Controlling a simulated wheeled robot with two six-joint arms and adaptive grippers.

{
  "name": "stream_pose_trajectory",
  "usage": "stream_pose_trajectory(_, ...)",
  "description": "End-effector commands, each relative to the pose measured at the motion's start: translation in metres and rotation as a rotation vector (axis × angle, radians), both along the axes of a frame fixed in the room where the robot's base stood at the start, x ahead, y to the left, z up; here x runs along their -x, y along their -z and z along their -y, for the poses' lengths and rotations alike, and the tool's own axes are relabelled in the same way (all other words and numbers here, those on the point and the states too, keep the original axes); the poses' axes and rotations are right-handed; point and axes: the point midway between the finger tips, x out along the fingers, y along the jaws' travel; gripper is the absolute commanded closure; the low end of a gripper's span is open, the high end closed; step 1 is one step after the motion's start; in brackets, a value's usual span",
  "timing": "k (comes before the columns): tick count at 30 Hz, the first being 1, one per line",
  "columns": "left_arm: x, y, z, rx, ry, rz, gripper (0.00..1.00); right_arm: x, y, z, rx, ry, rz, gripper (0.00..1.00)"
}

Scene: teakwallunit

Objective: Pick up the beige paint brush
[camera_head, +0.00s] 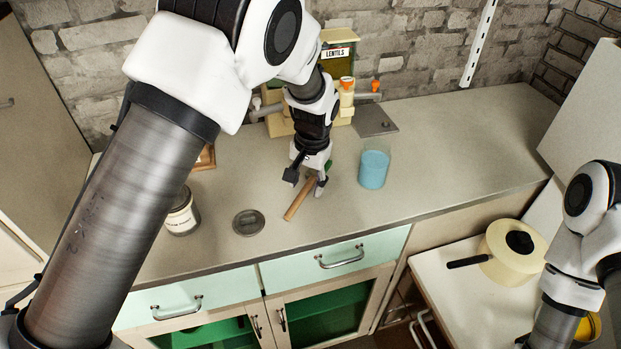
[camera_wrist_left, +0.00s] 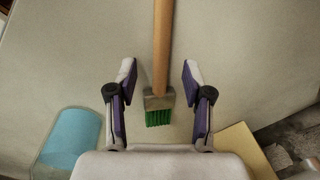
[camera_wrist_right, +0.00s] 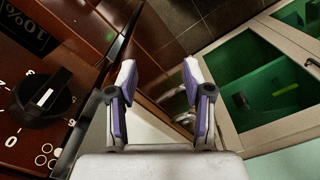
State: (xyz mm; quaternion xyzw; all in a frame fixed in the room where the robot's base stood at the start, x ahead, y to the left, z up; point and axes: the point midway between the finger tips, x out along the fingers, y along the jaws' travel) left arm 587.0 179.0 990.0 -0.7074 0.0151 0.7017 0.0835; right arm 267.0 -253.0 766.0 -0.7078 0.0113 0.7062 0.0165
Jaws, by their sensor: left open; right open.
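The paint brush has a beige wooden handle (camera_head: 299,199), a grey metal band and green bristles. It lies on the countertop (camera_head: 440,150) with the handle toward the front edge. My left gripper (camera_head: 306,184) is over the bristle end, pointing down. In the left wrist view the brush (camera_wrist_left: 162,60) runs between the open fingers of my left gripper (camera_wrist_left: 160,75), with the green bristles close to the palm. The fingers stand apart from it on both sides. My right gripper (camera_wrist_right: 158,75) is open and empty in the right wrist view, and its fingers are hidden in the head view.
A glass of blue liquid (camera_head: 373,170) stands right of the brush. A round metal lid (camera_head: 248,222) and a labelled jar (camera_head: 182,214) are on the left. A lentils dispenser (camera_head: 337,75) stands behind. A cream pot (camera_head: 508,255) is at lower right. A black knob (camera_wrist_right: 42,97) is near my right gripper.

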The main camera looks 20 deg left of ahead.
Motion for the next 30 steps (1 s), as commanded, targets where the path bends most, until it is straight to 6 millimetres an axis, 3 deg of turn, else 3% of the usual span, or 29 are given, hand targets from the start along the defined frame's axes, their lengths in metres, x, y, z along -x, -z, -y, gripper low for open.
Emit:
stream_pose_trajectory(8, 0.000, 0.009, -0.001, 0.000, -0.001, 0.001, 0.49, 0.000, -0.001, 0.000, 0.000, 0.000, 0.000, 0.49)
stream_pose_trajectory(12, 0.000, 0.009, -0.001, 0.000, -0.001, 0.001, 0.99, 0.000, -0.001, 0.000, 0.000, 0.000, 0.000, 0.49)
stream_pose_trajectory(23, 0.000, 0.008, -0.001, 0.000, 0.000, 0.001, 1.00, 0.000, 0.000, 0.000, 0.000, 0.000, 0.000, 0.49)
stream_pose_trajectory(26, -0.001, -0.001, -0.001, 0.001, -0.001, 0.005, 1.00, 0.000, 0.002, 0.000, 0.000, 0.000, 0.000, 0.49)
stream_pose_trajectory(30, -0.002, -0.031, -0.001, 0.000, 0.000, 0.007, 1.00, 0.000, 0.010, 0.000, 0.000, 0.000, 0.000, 0.49)
